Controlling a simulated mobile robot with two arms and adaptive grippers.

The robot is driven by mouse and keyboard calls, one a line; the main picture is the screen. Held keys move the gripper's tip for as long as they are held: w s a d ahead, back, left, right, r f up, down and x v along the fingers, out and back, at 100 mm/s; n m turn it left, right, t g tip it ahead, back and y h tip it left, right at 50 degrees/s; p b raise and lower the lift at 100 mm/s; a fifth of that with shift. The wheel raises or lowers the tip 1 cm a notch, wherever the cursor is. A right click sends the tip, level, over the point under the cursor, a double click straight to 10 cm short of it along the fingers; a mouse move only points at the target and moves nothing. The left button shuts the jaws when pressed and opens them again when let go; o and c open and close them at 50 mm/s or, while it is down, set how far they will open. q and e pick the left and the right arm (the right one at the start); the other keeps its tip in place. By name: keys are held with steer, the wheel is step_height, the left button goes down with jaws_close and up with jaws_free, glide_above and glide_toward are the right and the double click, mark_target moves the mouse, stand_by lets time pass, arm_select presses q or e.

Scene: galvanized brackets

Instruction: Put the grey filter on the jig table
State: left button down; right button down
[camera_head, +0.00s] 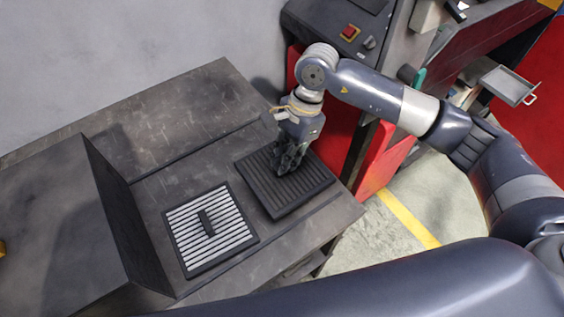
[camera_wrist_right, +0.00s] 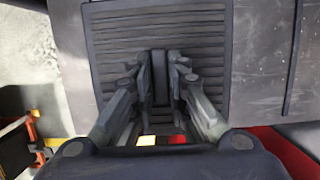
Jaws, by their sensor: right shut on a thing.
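A dark grey ribbed filter (camera_head: 262,186), a square panel, lies flat on or very close to the dark metal table (camera_head: 180,120), near its right edge; I cannot tell whether there is a gap under it. My right gripper (camera_head: 289,162) points down over its middle. In the right wrist view the fingers (camera_wrist_right: 161,85) are shut on the upright handle (camera_wrist_right: 161,75) of the dark grey filter (camera_wrist_right: 120,45). My left gripper is not in view.
A second filter (camera_head: 185,222) with pale slats and a dark handle lies on the table to the left. A dark upright panel (camera_head: 125,215) stands left of it. A red and grey machine (camera_head: 345,150) is at the right. The table's back strip is clear.

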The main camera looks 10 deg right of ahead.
steer(key=shift+f, duration=0.6)
step_height(320, 180, down, 2)
steer(key=shift+f+p, duration=0.2)
steer(key=shift+p, duration=0.4)
steer(key=shift+f, duration=0.3)
steer(key=shift+f+b, duration=0.2)
steer(key=shift+b, duration=0.15)
steer(key=c, duration=1.6)
jaws_free()
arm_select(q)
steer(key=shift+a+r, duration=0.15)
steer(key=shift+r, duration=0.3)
arm_select(e)
steer(key=shift+o, duration=0.2)
